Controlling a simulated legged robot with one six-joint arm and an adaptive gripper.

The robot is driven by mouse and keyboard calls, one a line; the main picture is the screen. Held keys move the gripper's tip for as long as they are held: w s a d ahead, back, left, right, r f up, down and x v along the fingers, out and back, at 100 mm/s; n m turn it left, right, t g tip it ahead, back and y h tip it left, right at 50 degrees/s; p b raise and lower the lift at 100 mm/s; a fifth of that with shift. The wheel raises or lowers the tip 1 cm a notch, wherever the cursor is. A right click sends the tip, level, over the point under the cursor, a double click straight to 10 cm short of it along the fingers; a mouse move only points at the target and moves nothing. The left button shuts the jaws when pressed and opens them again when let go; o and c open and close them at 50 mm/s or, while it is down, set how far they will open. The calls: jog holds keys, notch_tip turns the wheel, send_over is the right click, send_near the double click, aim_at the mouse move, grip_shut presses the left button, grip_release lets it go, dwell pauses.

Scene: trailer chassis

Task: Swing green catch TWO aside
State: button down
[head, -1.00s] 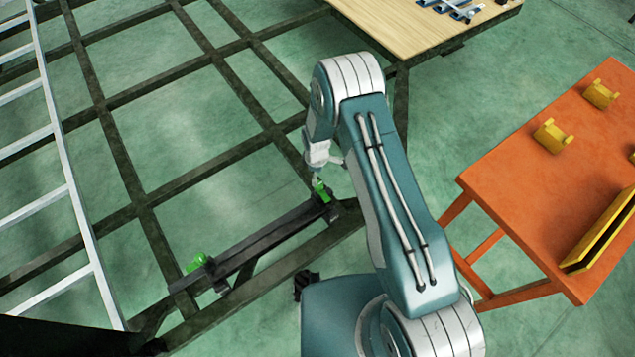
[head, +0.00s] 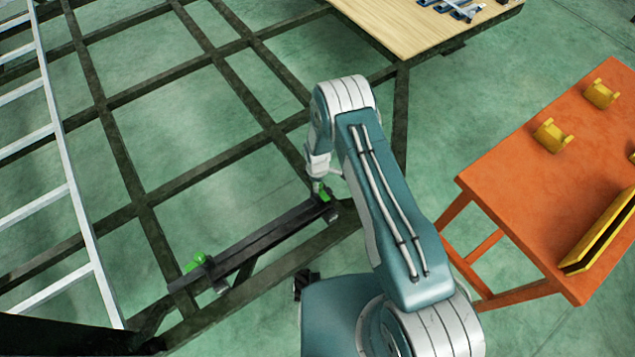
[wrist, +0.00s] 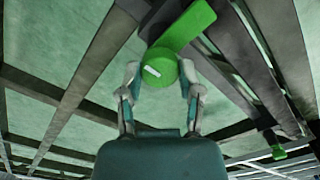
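Two green catches sit at the ends of a dark bar on the chassis frame. The far catch (head: 325,193) is at my gripper (head: 318,186), and the near-left catch (head: 197,262) stands apart from it. I see no number on either. In the wrist view, the catch at my gripper shows a round green knob (wrist: 160,68) with a white mark and a flat green arm running up and right. My gripper's fingers (wrist: 159,78) stand on either side of the knob, apart, with narrow gaps seeming to remain. The other catch (wrist: 278,152) shows at lower right.
The dark chassis frame (head: 150,215) has open gaps between its beams. A pale ladder (head: 70,185) lies at left. An orange table (head: 520,190) with yellow brackets stands at right. A wooden board (head: 420,35) with tools is at the back.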

jog(key=shift+d+f+m, duration=0.1)
jog(key=shift+m, duration=0.2)
jog(key=m, duration=0.3)
jog(key=shift+m, duration=0.3)
jog(key=m, duration=0.4)
jog(key=shift+d+m, duration=0.1)
jog(key=shift+m, duration=0.2)
jog(key=m, duration=0.4)
jog(key=shift+s, duration=0.1)
jog(key=shift+f+m, duration=0.1)
jog(key=shift+m, duration=2.4)
jog(key=shift+s, duration=0.1)
jog(key=shift+c, duration=1.3)
grip_release()
